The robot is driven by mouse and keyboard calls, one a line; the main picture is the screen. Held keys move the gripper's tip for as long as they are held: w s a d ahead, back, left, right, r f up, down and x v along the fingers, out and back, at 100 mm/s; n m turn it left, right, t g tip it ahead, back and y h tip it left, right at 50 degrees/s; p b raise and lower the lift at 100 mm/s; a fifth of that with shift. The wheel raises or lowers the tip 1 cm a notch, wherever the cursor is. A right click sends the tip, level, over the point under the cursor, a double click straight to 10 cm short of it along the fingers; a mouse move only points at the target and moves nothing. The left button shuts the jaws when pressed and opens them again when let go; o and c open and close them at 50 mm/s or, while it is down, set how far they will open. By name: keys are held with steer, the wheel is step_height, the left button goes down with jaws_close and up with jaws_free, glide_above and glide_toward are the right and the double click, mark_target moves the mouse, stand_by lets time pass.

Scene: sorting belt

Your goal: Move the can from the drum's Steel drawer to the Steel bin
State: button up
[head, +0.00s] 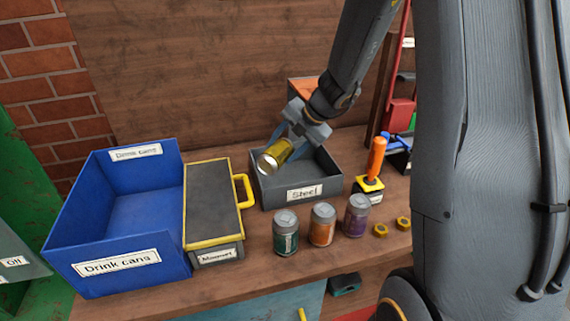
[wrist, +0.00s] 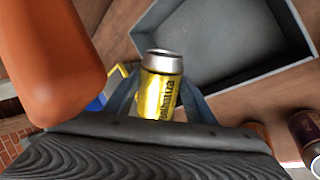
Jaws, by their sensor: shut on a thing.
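My gripper (head: 290,146) is shut on a yellow can (head: 274,156) with a silver end. The can is tilted and held over the left part of the grey Steel bin (head: 305,193), apart from its floor as far as I can tell. In the wrist view the can (wrist: 161,88) sits between the two blue-grey fingers, and the grey bin (wrist: 268,72) lies behind it, its visible floor empty. The drum and its Steel drawer are not clearly identifiable in view.
A blue Drink cans bin (head: 75,235) and a grey box with yellow trim labelled Magnet (head: 212,205) stand left. Several small cans, including a green one (head: 286,234), stand in front of the Steel bin. An orange-handled tool (head: 375,160) stands right.

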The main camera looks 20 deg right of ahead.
mark_target(289, 155)
steer(key=shift+f, duration=2.4)
steer(key=o, duration=1)
steer(key=shift+r, duration=0.1)
steer(key=v, duration=1.1)
steer(key=s+a+f+m+g+h, duration=0.1)
steer(key=s+a+f+m+h, duration=0.1)
steer(key=s+m, duration=0.8)
steer(key=s+a+f+m+g+h, duration=0.1)
steer(key=s+a+m+g+h, duration=0.1)
steer(key=s+m, duration=0.7)
steer(key=m, duration=0.7)
steer(key=shift+s+f+m+g+h, duration=0.3)
steer(key=shift+s+f+m+h, duration=0.1)
